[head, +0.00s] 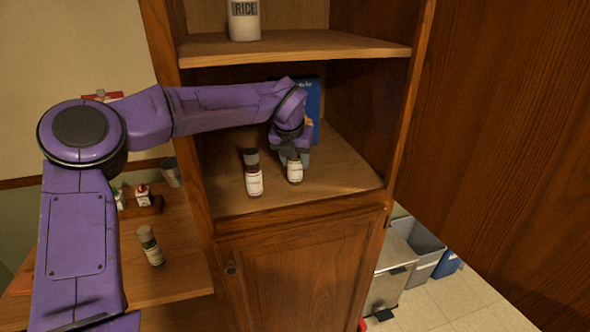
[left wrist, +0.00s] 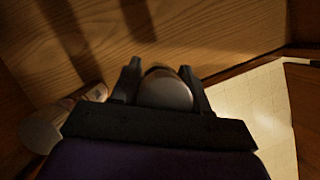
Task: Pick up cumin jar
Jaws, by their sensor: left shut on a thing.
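Two small spice jars with grey caps and white labels stand on the lower cabinet shelf; their labels are too small to read, so I cannot tell which is cumin. My left gripper (head: 293,158) reaches down from above and is shut on the right jar (head: 295,172), which is upright at the shelf or just above it. In the left wrist view this jar's round cap (left wrist: 166,92) sits between the two fingers. The left jar (head: 253,175) stands close beside it, apart from the fingers, and shows at the left of the wrist view (left wrist: 62,115). My right gripper is not visible.
A blue box (head: 314,100) stands behind my gripper. A rice container (head: 243,20) is on the upper shelf (head: 300,46). The open cabinet door (head: 500,120) is at right. Another jar (head: 150,246) stands on the counter at left. Bins (head: 415,245) stand on the floor.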

